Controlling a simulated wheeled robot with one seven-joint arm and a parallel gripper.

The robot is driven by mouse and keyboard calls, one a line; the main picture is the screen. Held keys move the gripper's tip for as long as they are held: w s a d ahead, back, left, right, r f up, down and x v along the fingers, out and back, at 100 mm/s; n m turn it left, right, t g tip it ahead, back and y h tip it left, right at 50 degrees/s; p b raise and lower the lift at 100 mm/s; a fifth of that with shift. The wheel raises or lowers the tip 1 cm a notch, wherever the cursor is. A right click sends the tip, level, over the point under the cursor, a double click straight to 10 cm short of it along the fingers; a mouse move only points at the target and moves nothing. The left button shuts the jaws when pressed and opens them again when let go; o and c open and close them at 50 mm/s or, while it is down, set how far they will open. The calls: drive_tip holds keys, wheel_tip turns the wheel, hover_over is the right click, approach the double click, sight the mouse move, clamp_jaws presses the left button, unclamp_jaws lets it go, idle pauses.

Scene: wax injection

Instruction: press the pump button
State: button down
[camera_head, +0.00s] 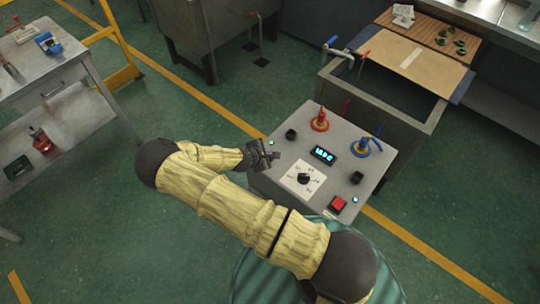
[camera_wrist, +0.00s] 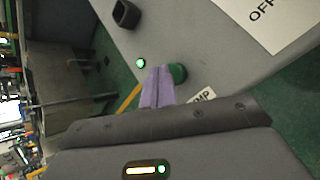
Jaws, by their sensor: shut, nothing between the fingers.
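The grey control panel (camera_head: 330,125) stands in front of me. In the wrist view, a round green button (camera_wrist: 179,73) sits on the panel's edge area beside a label (camera_wrist: 201,96) whose visible letters end in "MP". My gripper (camera_wrist: 157,88) is shut and empty, its pale purple fingers pointing at the panel just left of the green button and partly covering it. I cannot tell whether the fingertips touch it. In the head view my gripper (camera_head: 274,156) is over the panel's left edge and hides the button.
A lit green lamp (camera_wrist: 140,63) and a black knob (camera_wrist: 126,13) are close to my fingers. The panel also holds a dial (camera_head: 304,178), a blue display (camera_head: 323,154), red (camera_head: 320,120) and blue (camera_head: 362,147) valves, and a red button (camera_head: 338,203).

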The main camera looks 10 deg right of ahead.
drive_tip(key=shift+r+p, duration=2.1)
drive_tip(key=shift+r, duration=0.95)
drive_tip(key=s+r+m+g+y, duration=0.1)
drive_tip(key=s+r+m, duration=0.4)
drive_tip(key=r, duration=0.5)
drive_tip(key=s+r+m+g+y, duration=0.1)
drive_tip(key=s+r+m+y, duration=0.2)
drive_tip(key=s+r+m, duration=0.3)
drive_tip(key=s+d+r+m+g+y, duration=0.1)
drive_tip(key=s+r+m+y, duration=0.1)
drive_tip(key=s+r+m, duration=0.4)
drive_tip(key=s+r, duration=0.3)
drive_tip(key=r, duration=0.4)
drive_tip(key=shift+r+g+y, duration=0.3)
drive_tip(key=shift+r+y, duration=0.1)
drive_tip(key=shift+s, duration=0.1)
